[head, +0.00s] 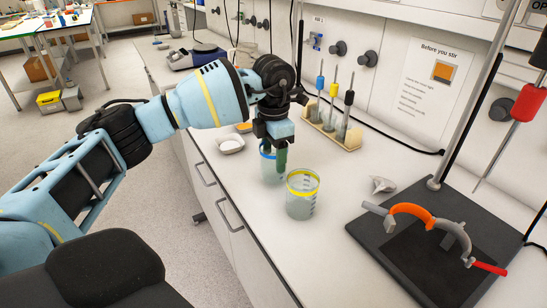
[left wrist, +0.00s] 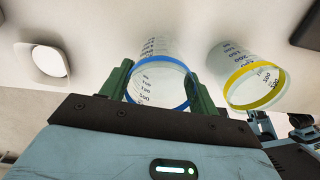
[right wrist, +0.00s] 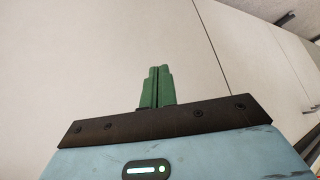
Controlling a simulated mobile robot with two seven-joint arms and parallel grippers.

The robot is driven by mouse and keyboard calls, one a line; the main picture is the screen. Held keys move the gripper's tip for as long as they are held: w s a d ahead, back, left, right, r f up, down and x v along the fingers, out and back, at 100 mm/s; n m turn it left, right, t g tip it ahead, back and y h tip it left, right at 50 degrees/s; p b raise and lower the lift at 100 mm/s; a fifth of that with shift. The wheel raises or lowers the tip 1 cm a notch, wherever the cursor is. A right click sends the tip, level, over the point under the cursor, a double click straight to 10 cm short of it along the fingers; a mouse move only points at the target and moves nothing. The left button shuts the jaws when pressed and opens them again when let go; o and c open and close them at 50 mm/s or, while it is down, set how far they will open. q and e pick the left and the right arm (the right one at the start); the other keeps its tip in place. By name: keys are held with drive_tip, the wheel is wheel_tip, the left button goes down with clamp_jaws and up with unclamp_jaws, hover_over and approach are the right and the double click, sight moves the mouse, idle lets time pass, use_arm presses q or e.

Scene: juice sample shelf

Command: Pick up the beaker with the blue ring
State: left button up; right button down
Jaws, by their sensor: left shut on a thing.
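The beaker with the blue ring (head: 268,170) stands on the white bench in the head view, partly hidden by my left gripper (head: 272,158). In the left wrist view the blue-ringed beaker (left wrist: 158,84) sits between the green fingers of my left gripper (left wrist: 160,90), one on each side of its rim. The gripper is shut on it. The beaker with the yellow ring (head: 302,193) stands just to the right and nearer, and shows in the left wrist view (left wrist: 250,82) too. My right gripper (right wrist: 157,86) shows only in the right wrist view, its green fingers together and empty.
A rack (head: 335,130) with blue, yellow and black-topped tools stands behind the beakers. A white dish (head: 230,144) lies left of them. A black stand base (head: 400,255) with a clamp (head: 432,222) is at the right. The bench edge runs close left of the beakers.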

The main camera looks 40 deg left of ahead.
use_arm(q)
wheel_tip(320, 180, up, 8)
idle(0.8)
